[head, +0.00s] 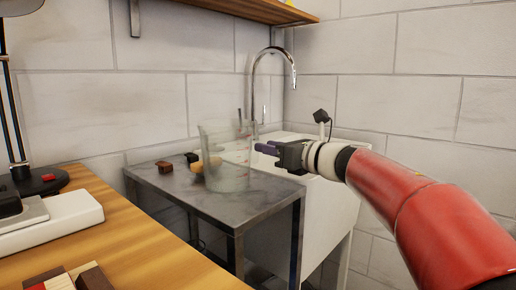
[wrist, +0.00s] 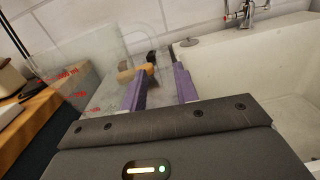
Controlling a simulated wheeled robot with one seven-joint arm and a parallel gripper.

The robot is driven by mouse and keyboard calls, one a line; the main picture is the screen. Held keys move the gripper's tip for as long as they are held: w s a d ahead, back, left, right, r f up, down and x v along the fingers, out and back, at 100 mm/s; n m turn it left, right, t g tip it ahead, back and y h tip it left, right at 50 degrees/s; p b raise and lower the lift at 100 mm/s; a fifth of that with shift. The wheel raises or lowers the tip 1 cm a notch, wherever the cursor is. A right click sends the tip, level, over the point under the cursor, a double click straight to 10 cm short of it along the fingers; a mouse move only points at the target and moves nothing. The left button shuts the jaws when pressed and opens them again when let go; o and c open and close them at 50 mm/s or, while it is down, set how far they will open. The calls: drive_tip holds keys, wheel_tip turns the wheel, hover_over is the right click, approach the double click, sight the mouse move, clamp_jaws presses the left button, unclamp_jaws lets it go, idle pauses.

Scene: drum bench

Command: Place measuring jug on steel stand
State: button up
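The clear measuring jug (head: 224,160) with red markings appears to stand upright on the grey top of the steel stand (head: 178,190). It also shows at the left of the wrist view (wrist: 75,70), outside my fingers. My gripper (head: 262,148) is just right of the jug in the head view, at about the height of its upper half. In the wrist view my two purple fingers (wrist: 161,75) are apart, with nothing held between them. Whether a finger touches the jug's handle side cannot be told. The stand's top shows partly through the jug.
A yellow-orange item (head: 197,165) and a small dark brown block (head: 165,167) are on the stand behind the jug. A white sink (head: 325,200) with a tall tap (head: 290,70) adjoins at right. A wooden bench (head: 170,255) is at front left.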

drive_tip(key=v, duration=0.7)
drive_tip(key=shift+b, duration=0.3)
drive_tip(key=shift+r, duration=0.1)
drive_tip(key=s+d+r+m+t+h, duration=0.15)
drive_tip(key=d+m+t+h, duration=0.4)
drive_tip(key=m, duration=0.75)
drive_tip(key=s+d+f+m+g+h, duration=0.1)
drive_tip(key=s+d+f+m+h, duration=0.4)
drive_tip(key=m, duration=0.5)
drive_tip(key=s+d+f+m+g+h, duration=0.1)
drive_tip(key=s+d+f+m+h, duration=0.25)
drive_tip(key=f+m+h, duration=0.45)
drive_tip(key=s+a+f+m+g+y, duration=0.2)
drive_tip(key=s+f+m+g, duration=0.2)
drive_tip(key=s+f+m, duration=0.3)
drive_tip(key=s+a+f+m+g+y, duration=0.1)
drive_tip(key=s+f+m+g, duration=0.4)
drive_tip(key=s+f, duration=0.6)
drive_tip(key=s+m+y, duration=0.1)
drive_tip(key=m, duration=0.1)
drive_tip(key=shift+a+m+y, duration=0.3)
drive_tip(key=shift+a+y, duration=0.05)
drive_tip(key=shift+a, duration=0.05)
drive_tip(key=shift+s+g, duration=0.1)
drive_tip(key=shift+g, duration=0.15)
